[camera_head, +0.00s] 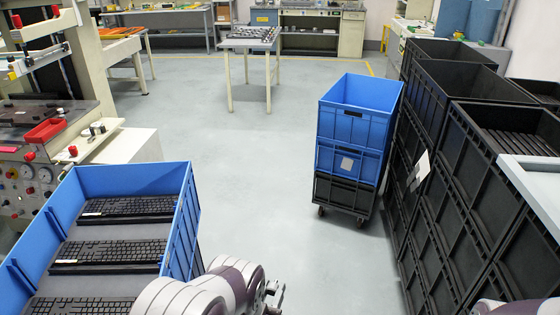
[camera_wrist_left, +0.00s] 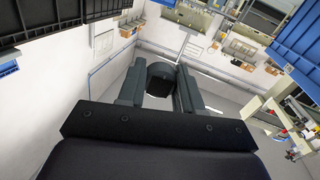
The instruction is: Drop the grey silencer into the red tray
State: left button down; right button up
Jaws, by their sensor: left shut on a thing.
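The red tray (camera_head: 43,131) lies on the printing machine at the left of the head view. My left gripper (camera_head: 274,292) is at the bottom middle of the head view, well to the right of the tray and apart from it. In the left wrist view its two dark fingers (camera_wrist_left: 160,92) are shut on a dark piece, the grey silencer (camera_wrist_left: 160,77), which shows between the fingertips. The silencer cannot be made out in the head view. My right gripper is not in view; only part of my right arm shows at the bottom right corner.
A blue crate (camera_head: 187,218) with several black keyboards (camera_head: 110,252) stands at the lower left, between my left gripper and the machine. Stacked blue crates (camera_head: 352,130) on a dolly and black crates (camera_head: 450,170) stand to the right. The middle floor is clear.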

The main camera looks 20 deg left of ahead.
aim_at(44, 132)
jog(key=i+j+u, duration=0.2)
jog(key=i, duration=0.4)
jog(key=i+u, duration=0.15)
jog(key=i, duration=0.4)
jog(key=i+u, duration=0.2)
jog(key=i, duration=0.4)
jog(key=i+l+u, duration=0.2)
jog(key=i, duration=0.35)
jog(key=i+l+u, duration=0.15)
jog(key=i, duration=0.45)
